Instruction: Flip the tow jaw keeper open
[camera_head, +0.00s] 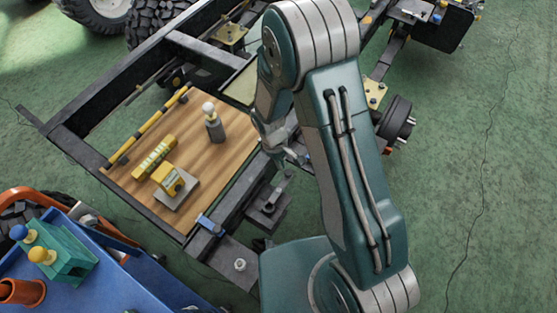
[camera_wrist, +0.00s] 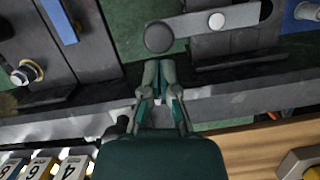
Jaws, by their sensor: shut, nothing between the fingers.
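The likely tow jaw keeper is a flat grey bar (camera_wrist: 205,22) in the wrist view. It has a dark round knob (camera_wrist: 159,37) at its left end and a pale round pin on it. It lies across a dark block (camera_wrist: 238,42), which seems to be the jaw. In the head view a dark bracket (camera_head: 268,204) on the frame's near rail may be the same jaw; its keeper is too small to tell. My gripper (camera_wrist: 160,64) is shut and empty, its tips just below the knob in the picture. In the head view my gripper (camera_head: 296,158) is partly hidden by my arm.
A wooden board (camera_head: 225,165) on the chassis frame holds a grey bottle-like item (camera_head: 214,127) and yellow blocks (camera_head: 170,180). A blue cart (camera_head: 110,285) stands at lower left. A wheel hub (camera_head: 396,122) is right of my arm. The green floor at right is clear.

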